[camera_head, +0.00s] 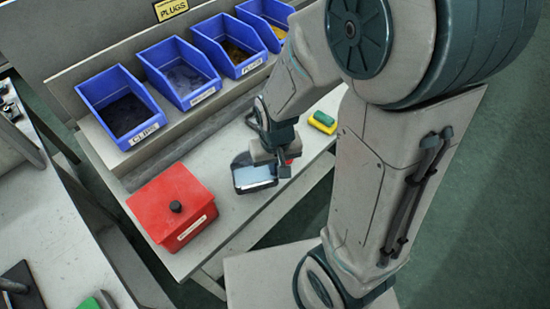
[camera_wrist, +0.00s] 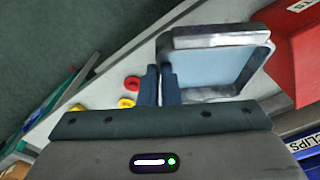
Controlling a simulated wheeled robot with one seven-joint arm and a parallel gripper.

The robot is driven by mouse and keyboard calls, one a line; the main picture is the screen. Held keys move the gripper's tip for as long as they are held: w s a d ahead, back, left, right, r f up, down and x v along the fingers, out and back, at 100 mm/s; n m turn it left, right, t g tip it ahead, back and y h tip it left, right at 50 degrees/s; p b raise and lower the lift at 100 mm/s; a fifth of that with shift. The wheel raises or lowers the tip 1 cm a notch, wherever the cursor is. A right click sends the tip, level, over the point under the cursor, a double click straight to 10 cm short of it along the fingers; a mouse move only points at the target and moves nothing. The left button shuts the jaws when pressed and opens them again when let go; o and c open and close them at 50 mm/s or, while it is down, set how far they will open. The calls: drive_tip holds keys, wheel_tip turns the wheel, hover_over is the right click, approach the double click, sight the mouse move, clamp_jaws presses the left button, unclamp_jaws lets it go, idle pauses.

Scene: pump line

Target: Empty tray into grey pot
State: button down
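A square tray with a grey metallic rim and a pale blue inside (camera_wrist: 222,66) lies beside my fingers in the wrist view. It also shows in the head view (camera_head: 256,177) on the light bench, below my gripper. My gripper (camera_wrist: 160,84) has its two dark fingers close together at the tray's near side wall, one on each side, and looks shut on that wall. In the head view my gripper (camera_head: 271,160) partly covers the tray. I see nothing loose inside the tray. I cannot make out a grey pot in either view.
A red lidded box (camera_head: 172,206) with a black knob stands left of the tray. Several blue bins (camera_head: 120,108) line the shelf behind. A green and yellow block (camera_head: 322,122) lies to the right. Small red (camera_wrist: 131,83) and yellow (camera_wrist: 126,103) rings lie beside my fingers.

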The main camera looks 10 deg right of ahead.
drive_tip(key=shift+w+r+p, duration=0.15)
drive_tip(key=shift+r+p, duration=0.15)
drive_tip(key=shift+p, duration=0.05)
drive_tip(key=shift+f+b, duration=0.25)
drive_tip(key=shift+b, duration=0.1)
drive_tip(key=shift+w+a, duration=0.1)
drive_tip(key=shift+w, duration=0.35)
drive_tip(key=shift+r+g, duration=0.2)
drive_tip(key=shift+g, duration=0.1)
drive_tip(key=shift+w+r+g+p, duration=0.2)
drive_tip(key=shift+g+p, duration=0.3)
drive_tip(key=shift+p, duration=0.3)
drive_tip(key=shift+w+r+p, duration=0.1)
drive_tip(key=shift+r+p, duration=0.05)
drive_tip(key=shift+p, duration=0.3)
drive_tip(key=shift+w+r+g+p, duration=0.1)
drive_tip(key=shift+w+g+p, duration=0.05)
drive_tip(key=shift+g+p, duration=0.3)
drive_tip(key=shift+r+g, duration=0.1)
drive_tip(key=shift+g, duration=0.15)
